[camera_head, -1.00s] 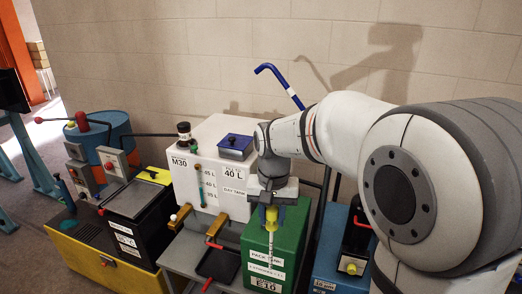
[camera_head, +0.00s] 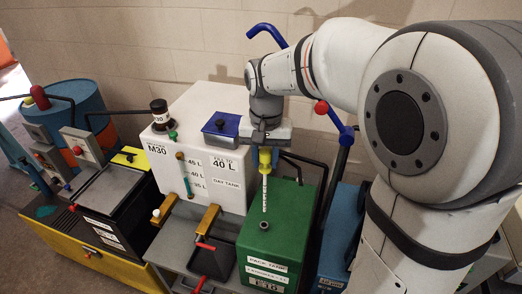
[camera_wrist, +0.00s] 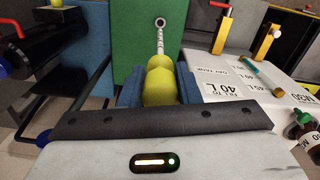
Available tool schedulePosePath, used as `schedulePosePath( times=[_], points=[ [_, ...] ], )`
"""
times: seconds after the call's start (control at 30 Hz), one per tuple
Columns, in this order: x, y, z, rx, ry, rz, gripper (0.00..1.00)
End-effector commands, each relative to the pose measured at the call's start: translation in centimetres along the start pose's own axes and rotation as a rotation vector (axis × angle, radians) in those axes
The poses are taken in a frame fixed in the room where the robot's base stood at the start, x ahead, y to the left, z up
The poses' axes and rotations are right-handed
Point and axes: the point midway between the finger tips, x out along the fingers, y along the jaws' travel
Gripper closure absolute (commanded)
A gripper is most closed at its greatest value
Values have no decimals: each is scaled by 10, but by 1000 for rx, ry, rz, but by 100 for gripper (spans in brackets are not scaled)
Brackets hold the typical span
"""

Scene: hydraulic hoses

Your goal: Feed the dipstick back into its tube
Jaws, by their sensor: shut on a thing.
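My gripper (camera_head: 265,148) is shut on the dipstick's yellow handle (camera_head: 265,157), which also shows between the blue fingers in the wrist view (camera_wrist: 159,80). The dipstick's pale marked rod (camera_head: 264,193) hangs nearly upright below the handle, over the green pack tank (camera_head: 285,210). A small grey ring, the tube mouth (camera_head: 264,225), stands on the tank top. In the head view the rod's lower end appears just above and behind this ring. In the wrist view the rod points at the ring (camera_wrist: 160,22). I cannot tell whether the tip touches it.
The white day tank (camera_head: 215,165) with a blue-capped filler (camera_head: 221,124) stands left of the green tank. A brass tap and black tray (camera_head: 212,262) are in front. A blue bent pipe (camera_head: 268,29) and a blue unit (camera_head: 340,235) are behind and right.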

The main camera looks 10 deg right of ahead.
Motion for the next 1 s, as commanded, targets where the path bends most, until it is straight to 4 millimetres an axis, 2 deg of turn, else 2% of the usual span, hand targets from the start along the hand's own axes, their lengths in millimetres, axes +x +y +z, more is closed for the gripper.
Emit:
schedulePosePath(
  times=[0.43, 1.0],
  points=[
    [7, -2, 1, -6, 0, 0, 100],
    [55, -2, 1, -6, 1, 0, 100]
  ],
)
